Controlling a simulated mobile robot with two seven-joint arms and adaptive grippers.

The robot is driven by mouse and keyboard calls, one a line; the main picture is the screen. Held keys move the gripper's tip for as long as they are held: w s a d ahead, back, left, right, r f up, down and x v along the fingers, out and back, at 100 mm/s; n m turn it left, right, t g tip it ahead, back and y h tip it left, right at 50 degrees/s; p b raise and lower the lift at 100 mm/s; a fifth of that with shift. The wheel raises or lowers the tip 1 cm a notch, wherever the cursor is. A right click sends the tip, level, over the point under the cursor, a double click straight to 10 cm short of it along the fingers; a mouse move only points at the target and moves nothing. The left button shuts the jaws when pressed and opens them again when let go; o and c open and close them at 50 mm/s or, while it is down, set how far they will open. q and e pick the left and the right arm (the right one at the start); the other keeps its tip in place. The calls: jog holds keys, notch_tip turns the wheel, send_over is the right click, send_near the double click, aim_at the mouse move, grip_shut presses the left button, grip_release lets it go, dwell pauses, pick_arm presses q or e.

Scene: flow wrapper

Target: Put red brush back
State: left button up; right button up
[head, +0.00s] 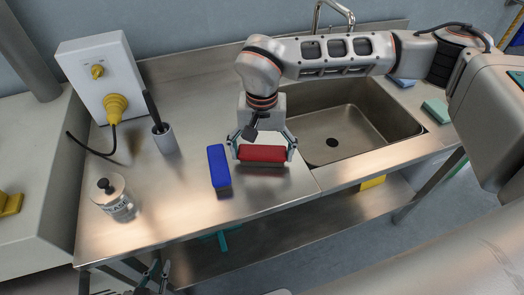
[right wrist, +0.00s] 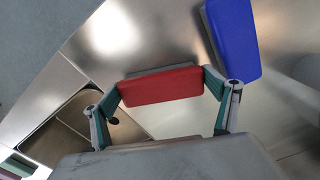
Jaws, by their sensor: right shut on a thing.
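The red brush (head: 262,153) is a red block with a grey underside at the steel worktop, left of the sink. My right gripper (head: 263,148) reaches down over it, one finger at each short end, shut on it. In the right wrist view the red brush (right wrist: 160,86) spans between the two fingers of the right gripper (right wrist: 162,92). I cannot tell whether it touches the worktop. My left gripper (head: 155,277) is at the bottom edge, partly cut off, below the worktop's front edge and away from the brush; its opening is unclear.
A blue brush (head: 218,168) lies just left of the red one; it also shows in the wrist view (right wrist: 234,38). The sink (head: 345,130) is to the right. A grey cup with a dark handle (head: 164,138), a lidded jar (head: 112,197) and a white switch box (head: 103,75) stand left.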

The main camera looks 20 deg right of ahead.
aim_at(262, 152)
jog(key=shift+f, duration=0.1)
jog(key=o, duration=1)
notch_tip(262, 152, up, 12)
jog(key=shift+r+b, duration=0.2)
jog(key=shift+b, duration=0.15)
